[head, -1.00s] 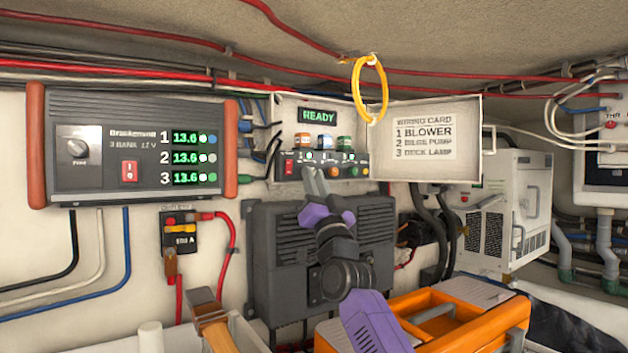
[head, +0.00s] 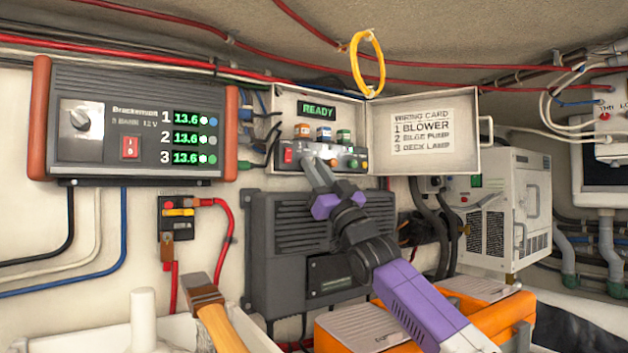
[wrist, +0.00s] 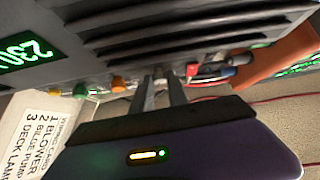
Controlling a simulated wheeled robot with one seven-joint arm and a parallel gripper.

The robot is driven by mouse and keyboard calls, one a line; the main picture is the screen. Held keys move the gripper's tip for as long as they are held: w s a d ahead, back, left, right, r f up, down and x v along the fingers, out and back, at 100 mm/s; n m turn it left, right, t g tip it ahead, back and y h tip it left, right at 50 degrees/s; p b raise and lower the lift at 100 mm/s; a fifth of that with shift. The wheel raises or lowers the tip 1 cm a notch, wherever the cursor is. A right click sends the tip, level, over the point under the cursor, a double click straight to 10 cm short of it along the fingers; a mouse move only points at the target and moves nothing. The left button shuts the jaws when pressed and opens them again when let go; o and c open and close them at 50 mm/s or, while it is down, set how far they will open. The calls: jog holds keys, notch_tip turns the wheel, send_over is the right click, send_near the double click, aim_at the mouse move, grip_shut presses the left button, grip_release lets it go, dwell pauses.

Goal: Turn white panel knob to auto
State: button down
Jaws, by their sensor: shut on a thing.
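The open panel box (head: 279,104) hangs on the wall, with a lit green READY display (head: 317,109) and a lower control row. The row has a red switch (head: 288,156), an orange knob (head: 334,162) and a green one at the right. My gripper (head: 311,163) reaches up from the lower right, its fingertips on the row just right of the red switch. In the wrist view my fingers (wrist: 160,80) meet the row between the red switch (wrist: 192,71) and the orange knob (wrist: 118,85). The knob's setting cannot be read.
A charger (head: 140,100) with its own dial is at left. A dark vented unit (head: 275,240) sits below the box. The box's open door (head: 425,125) with a wiring card is to the right. A yellow ring (head: 355,65) hangs above. An orange case (head: 480,290) stands below.

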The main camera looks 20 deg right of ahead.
jog(key=n+g+y, duration=0.1)
jog(key=n, duration=0.1)
jog(key=n+g+y+p, duration=0.1)
jog(key=y, duration=0.1)
jog(key=n+g+y+p, duration=0.1)
jog(key=n, duration=0.1)
jog(key=shift+w+d+r+n+y, duration=0.1)
jog(key=shift+d+r+n+y, duration=0.15)
jog(key=shift+n+y, duration=0.05)
jog(key=n+g+y+p, duration=0.1)
jog(key=n, duration=0.1)
jog(key=n+g+y+p, duration=0.1)
jog(key=n+g+p, duration=0.1)
jog(key=shift+f+n+y, duration=0.15)
jog(key=shift+n+y, duration=0.15)
jog(key=shift+n, duration=0.1)
jog(key=shift+n+g+y, duration=0.4)
jog(key=c, duration=1.3)
grip_release()
jog(key=b+v, duration=0.2)
jog(key=v, duration=0.6)
